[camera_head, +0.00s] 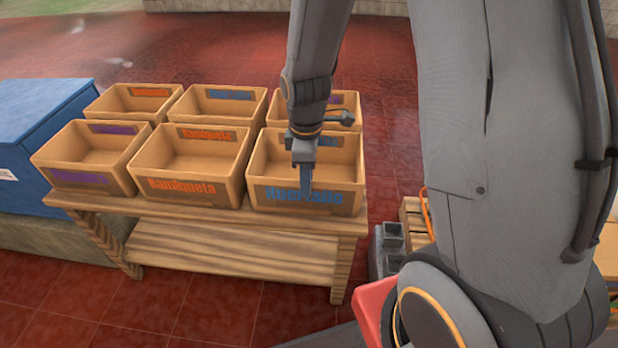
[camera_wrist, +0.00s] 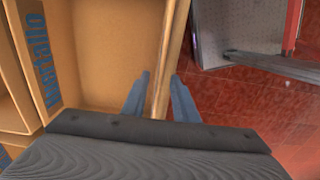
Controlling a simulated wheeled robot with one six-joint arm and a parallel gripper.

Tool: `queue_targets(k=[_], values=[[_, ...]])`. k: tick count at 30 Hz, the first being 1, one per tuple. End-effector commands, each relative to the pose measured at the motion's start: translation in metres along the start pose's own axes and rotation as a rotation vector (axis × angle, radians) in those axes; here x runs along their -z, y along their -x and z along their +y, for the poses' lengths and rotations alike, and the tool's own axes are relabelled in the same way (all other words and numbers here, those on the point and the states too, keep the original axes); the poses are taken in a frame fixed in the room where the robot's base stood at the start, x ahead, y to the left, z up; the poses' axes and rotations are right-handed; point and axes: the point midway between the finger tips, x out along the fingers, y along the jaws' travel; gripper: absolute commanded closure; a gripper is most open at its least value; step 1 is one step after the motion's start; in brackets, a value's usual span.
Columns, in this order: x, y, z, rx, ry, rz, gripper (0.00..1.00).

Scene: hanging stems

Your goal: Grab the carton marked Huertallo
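The carton marked Huertallo (camera_head: 262,168) is a tan open-topped box at the front right of the table, with blue lettering on its front wall. My gripper (camera_head: 305,190) is over that front wall and hides part of the lettering. In the wrist view the carton (camera_wrist: 110,40) shows its empty inside, with the blue name on the wall at left. My gripper's two blue-grey fingers (camera_wrist: 160,92) stand apart with the carton's wall between them, one inside and one outside. A small gap seems to show beside the wall. Another carton (camera_head: 228,104), back middle, has blue lettering too small to read.
A blue box (camera_head: 40,120) stands at left. Grey blocks (camera_head: 388,245) and a wooden crate (camera_head: 413,215) are right of the table. Red tiled floor lies in front.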

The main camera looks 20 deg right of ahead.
Motion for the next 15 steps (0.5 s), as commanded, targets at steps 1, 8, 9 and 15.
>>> queue_targets(k=[1, 8, 9, 15], values=[[0.001, -0.006, -0.001, 0.003, 0.003, -0.001, 0.73], [0.002, -0.026, -0.001, 0.003, 0.002, -0.001, 0.73], [0.002, -0.029, -0.001, 0.003, 0.002, -0.001, 0.73], [0.006, -0.050, 0.000, 0.005, 0.002, -0.002, 0.73]])
